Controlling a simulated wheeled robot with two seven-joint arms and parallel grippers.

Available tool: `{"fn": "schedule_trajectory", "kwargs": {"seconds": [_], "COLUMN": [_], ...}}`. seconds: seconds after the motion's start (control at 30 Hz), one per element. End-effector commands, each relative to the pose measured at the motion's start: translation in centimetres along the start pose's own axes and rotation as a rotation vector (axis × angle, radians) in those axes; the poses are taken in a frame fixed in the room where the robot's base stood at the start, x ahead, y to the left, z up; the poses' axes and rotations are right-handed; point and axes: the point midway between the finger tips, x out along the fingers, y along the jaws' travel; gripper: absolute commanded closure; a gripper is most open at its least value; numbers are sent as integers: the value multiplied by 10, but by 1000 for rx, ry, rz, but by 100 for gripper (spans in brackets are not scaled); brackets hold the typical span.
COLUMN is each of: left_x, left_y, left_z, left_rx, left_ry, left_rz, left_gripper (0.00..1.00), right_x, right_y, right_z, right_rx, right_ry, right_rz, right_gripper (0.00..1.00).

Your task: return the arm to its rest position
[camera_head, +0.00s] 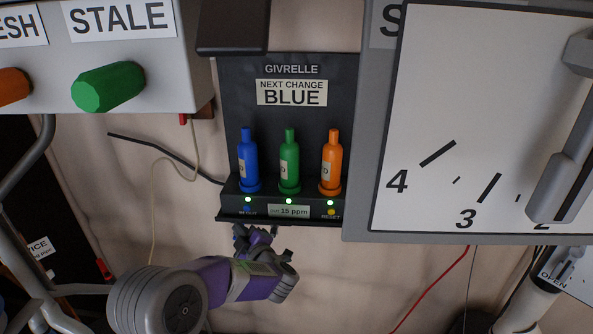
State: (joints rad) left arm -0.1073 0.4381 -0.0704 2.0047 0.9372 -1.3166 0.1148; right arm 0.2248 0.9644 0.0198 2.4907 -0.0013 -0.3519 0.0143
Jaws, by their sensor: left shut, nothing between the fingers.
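My left arm comes in from the lower left of the head view, with grey and purple links. My left gripper (258,234) is shut and empty. It appears just below the front edge of the dark Givrelle panel (290,90), under its left part; I cannot tell whether it touches the panel. My right gripper is not in view.
The panel holds a blue bottle (248,162), a green bottle (289,160) and an orange bottle (331,162). A large dial (480,120) is at right, and a box with a green knob (108,87) at upper left. A red wire (432,289) hangs at lower right.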

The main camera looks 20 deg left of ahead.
Motion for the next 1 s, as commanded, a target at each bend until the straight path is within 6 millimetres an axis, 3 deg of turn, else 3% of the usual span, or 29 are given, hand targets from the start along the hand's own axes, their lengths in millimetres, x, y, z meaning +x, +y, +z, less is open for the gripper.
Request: {"fn": "schedule_trajectory", "kwargs": {"seconds": [0.17,0.27,0.37,0.5,0.67,0.8,0.9,1.0], "left_x": [-1,-8,-27,-76,-154,-233,-281,-315], "left_y": [-9,-33,-73,-143,-228,-292,-325,-346], "left_z": [19,60,116,183,228,237,230,221], "left_rx": [46,147,288,476,656,777,836,872], "left_ry": [-57,-193,-398,-721,-1093,-1414,-1603,-1739], "left_rz": [9,27,44,50,38,23,18,16], "left_gripper": [100,100,100,100,100,100,100,100], "right_x": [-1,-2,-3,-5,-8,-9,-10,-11], "right_y": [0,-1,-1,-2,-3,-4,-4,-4], "right_z": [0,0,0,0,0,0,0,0], "right_rx": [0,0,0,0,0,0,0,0], "right_ry": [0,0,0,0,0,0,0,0], "right_rz": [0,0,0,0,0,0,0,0], "right_gripper": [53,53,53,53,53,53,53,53]}}
